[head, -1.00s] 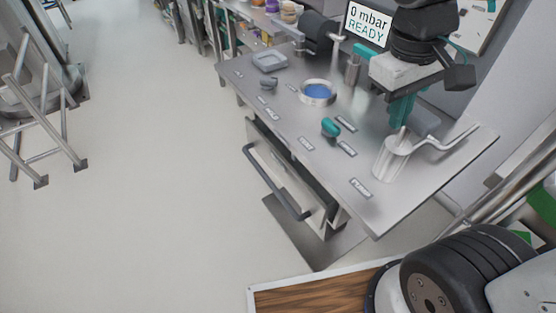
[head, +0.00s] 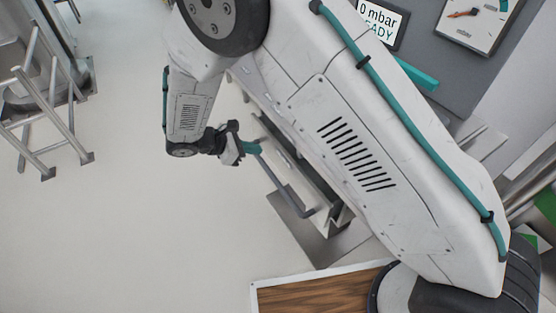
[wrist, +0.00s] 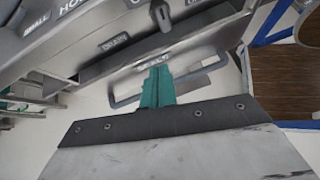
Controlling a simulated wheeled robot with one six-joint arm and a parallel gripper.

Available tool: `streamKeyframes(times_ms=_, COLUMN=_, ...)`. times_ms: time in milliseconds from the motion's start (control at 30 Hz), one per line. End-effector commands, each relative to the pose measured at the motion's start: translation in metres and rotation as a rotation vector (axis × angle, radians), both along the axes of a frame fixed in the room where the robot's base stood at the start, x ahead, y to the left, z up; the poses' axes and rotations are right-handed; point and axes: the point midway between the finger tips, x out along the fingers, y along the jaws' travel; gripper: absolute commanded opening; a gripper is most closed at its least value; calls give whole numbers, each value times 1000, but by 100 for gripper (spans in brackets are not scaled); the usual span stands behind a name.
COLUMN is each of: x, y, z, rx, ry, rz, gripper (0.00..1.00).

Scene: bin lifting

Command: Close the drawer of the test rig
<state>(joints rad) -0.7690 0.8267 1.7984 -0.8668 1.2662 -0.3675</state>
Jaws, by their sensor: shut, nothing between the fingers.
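The drawer (head: 283,158) of the test rig sits under the steel bench. It seems to stand partly out, with a dark gap behind its front, and my arm hides much of it. Its long grey bar handle (head: 291,203) faces the open floor. The handle also crosses the wrist view (wrist: 123,101). My gripper (head: 254,148) is shut and empty, its teal fingers at the far end of the handle in the head view. In the wrist view the fingers (wrist: 157,85) overlap the handle and cover part of a label; I cannot tell whether they touch it.
My arm covers most of the bench top in the head view. A gauge (head: 478,22) and a display (head: 381,22) are on the rig's back wall. A metal step frame (head: 45,115) stands at the left. The floor (head: 150,230) between is clear.

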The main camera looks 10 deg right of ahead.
Motion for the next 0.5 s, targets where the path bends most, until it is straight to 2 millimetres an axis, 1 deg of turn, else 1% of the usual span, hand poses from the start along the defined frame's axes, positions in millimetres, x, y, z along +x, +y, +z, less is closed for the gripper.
streamKeyframes(times_ms=33, x=-2, y=11, z=-21, rx=-31, ry=20, rz=50, gripper=0)
streamKeyframes(times_ms=100, x=-4, y=22, z=-40, rx=-63, ry=37, rz=104, gripper=0)
streamKeyframes(times_ms=233, x=-6, y=33, z=-61, rx=-95, ry=55, rz=161, gripper=0)
streamKeyframes(times_ms=367, x=-5, y=31, z=-70, rx=-105, ry=61, rz=177, gripper=0)
streamKeyframes(times_ms=500, x=1, y=15, z=-80, rx=-106, ry=63, rz=175, gripper=0)
